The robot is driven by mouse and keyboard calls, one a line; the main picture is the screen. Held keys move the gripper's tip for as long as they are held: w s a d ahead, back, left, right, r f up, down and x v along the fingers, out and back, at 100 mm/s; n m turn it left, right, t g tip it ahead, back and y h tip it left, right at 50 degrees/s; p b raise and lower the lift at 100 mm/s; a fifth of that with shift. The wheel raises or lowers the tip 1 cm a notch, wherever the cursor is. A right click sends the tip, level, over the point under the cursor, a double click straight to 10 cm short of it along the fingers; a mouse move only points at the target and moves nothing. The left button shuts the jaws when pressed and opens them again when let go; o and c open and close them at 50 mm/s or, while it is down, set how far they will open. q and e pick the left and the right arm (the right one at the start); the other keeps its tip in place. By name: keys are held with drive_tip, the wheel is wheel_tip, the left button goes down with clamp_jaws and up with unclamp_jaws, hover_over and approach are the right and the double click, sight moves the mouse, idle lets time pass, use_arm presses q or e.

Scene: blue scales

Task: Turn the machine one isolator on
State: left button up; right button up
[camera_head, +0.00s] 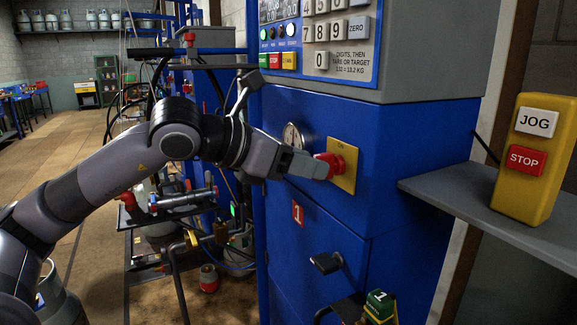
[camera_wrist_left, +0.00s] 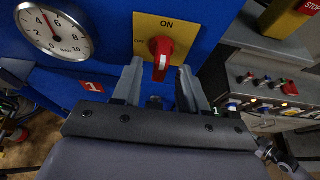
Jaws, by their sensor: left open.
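The isolator is a red rotary knob (camera_head: 330,165) on a yellow plate (camera_head: 345,180), on the front of the blue machine cabinet (camera_head: 400,140). A red sign with a 1 (camera_head: 298,213) is below it. In the left wrist view the knob (camera_wrist_left: 161,56) sits under the word ON, with OFF to its left. Its grip bar looks roughly upright there. My left gripper (camera_head: 316,166) is at the knob. In the left wrist view its two fingers (camera_wrist_left: 160,80) are apart, either side of the knob's lower end. I cannot tell whether they touch it. My right gripper is not visible.
A round pressure gauge (camera_wrist_left: 53,32) is left of the plate. A keypad panel (camera_head: 320,40) is above. A grey shelf (camera_head: 470,205) with a yellow JOG/STOP box (camera_head: 535,165) juts out at right. A black handle (camera_head: 326,262) is below. Pipes and hoses crowd the left.

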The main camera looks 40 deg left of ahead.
use_arm(q)
drive_tip(key=shift+b+v, duration=1.05)
drive_tip(key=shift+v, duration=0.8)
drive_tip(key=shift+f, duration=0.1)
